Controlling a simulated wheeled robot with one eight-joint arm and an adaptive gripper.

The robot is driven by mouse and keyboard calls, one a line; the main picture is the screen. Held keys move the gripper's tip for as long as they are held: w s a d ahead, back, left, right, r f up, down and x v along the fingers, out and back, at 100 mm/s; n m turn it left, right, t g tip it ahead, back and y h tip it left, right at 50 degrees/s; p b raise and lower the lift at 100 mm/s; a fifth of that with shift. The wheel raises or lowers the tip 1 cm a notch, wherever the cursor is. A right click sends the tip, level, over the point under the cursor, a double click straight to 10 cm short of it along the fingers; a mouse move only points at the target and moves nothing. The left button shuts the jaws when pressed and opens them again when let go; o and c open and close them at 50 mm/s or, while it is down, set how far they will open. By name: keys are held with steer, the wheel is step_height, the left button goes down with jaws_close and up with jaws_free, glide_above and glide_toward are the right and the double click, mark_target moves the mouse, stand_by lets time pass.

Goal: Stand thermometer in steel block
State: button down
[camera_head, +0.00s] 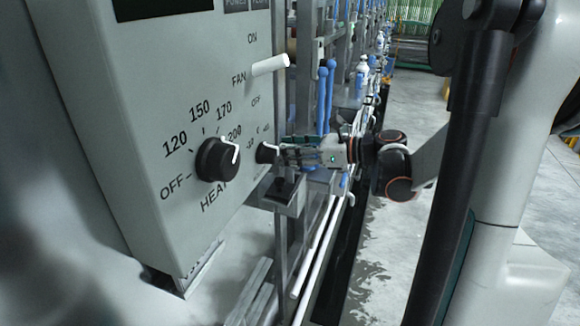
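My gripper (284,156) is at the right edge of the grey control box, with its fingers pointing left. Its dark fingertips are close beside a small black knob (266,152) on the box face; I cannot tell whether they touch it. The fingers are too small and edge-on to show whether they are open or shut. I cannot make out a thermometer. A small grey metal ledge (290,208) with a dark piece (285,188) on it sits just below the gripper; I cannot tell whether this is the steel block.
The control box (130,130) fills the left, with a large black heat dial (218,159) and a white fan lever (270,65) sticking out. Blue-handled rods (326,95) stand behind the gripper. Metal rails run below. Grey floor (405,240) is open at right.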

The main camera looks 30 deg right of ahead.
steer(key=shift+f+b, duration=0.6)
steer(key=shift+f, duration=1.4)
steer(key=shift+f, duration=0.15)
steer(key=c, duration=1)
jaws_free()
steer(key=shift+r, duration=0.2)
steer(key=shift+s+d+r, duration=0.15)
steer(key=shift+s+d, duration=0.05)
steer(key=shift+d, duration=0.05)
steer(key=p+v, duration=0.2)
steer(key=v, duration=0.9)
steer(key=shift+s+p, duration=0.2)
steer(key=shift+p, duration=0.1)
